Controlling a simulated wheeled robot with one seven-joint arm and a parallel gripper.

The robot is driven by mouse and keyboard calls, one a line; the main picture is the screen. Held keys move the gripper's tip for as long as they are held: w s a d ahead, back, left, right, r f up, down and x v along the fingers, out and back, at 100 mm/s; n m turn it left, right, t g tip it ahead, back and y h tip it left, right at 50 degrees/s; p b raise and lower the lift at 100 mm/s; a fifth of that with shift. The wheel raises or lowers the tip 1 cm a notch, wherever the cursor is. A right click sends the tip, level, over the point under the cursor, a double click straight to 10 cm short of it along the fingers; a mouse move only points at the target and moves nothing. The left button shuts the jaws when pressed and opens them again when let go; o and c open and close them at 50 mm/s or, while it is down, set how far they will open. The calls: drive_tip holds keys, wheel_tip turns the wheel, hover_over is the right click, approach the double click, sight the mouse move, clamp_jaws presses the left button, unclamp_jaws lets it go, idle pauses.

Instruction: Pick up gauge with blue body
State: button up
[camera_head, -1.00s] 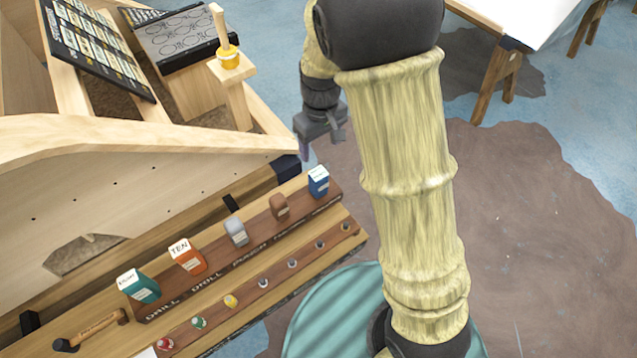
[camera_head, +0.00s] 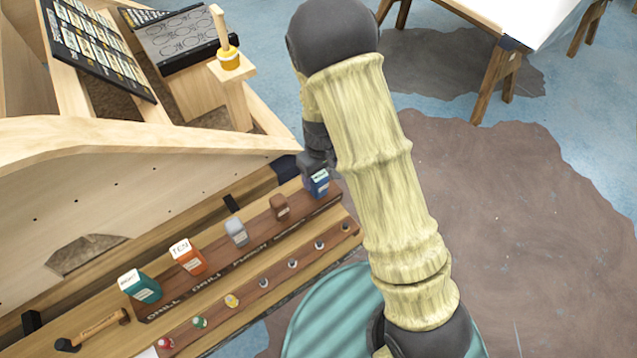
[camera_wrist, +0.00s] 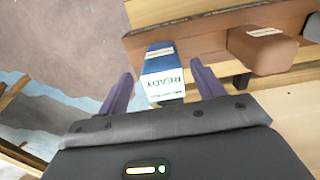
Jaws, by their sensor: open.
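The gauge with the blue body (camera_head: 318,184) stands at the right end of the brown wooden rack (camera_head: 240,262) in the head view. In the wrist view the blue gauge (camera_wrist: 162,70) shows its white face marked "READY" and lies between the two purple fingers. My gripper (camera_wrist: 163,88) is open, with one finger on each side of the gauge and a visible gap on each side. In the head view my gripper (camera_head: 316,166) is at the blue gauge, partly hidden behind my arm.
A brown gauge (camera_head: 280,207) is the nearest neighbour on the rack; it also shows in the wrist view (camera_wrist: 262,48). A grey gauge (camera_head: 236,231), an orange gauge (camera_head: 188,256) and a teal gauge (camera_head: 140,286) stand further left. A hammer (camera_head: 92,329) lies at the lower left.

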drive_tip(key=shift+a+f+p, duration=0.15)
drive_tip(key=shift+f+p, duration=0.1)
drive_tip(key=shift+f, duration=1.05)
drive_tip(key=shift+a+f+p, duration=0.1)
drive_tip(key=shift+f+p, duration=0.1)
drive_tip(key=shift+f, duration=1.1)
drive_tip(key=c, duration=1.3)
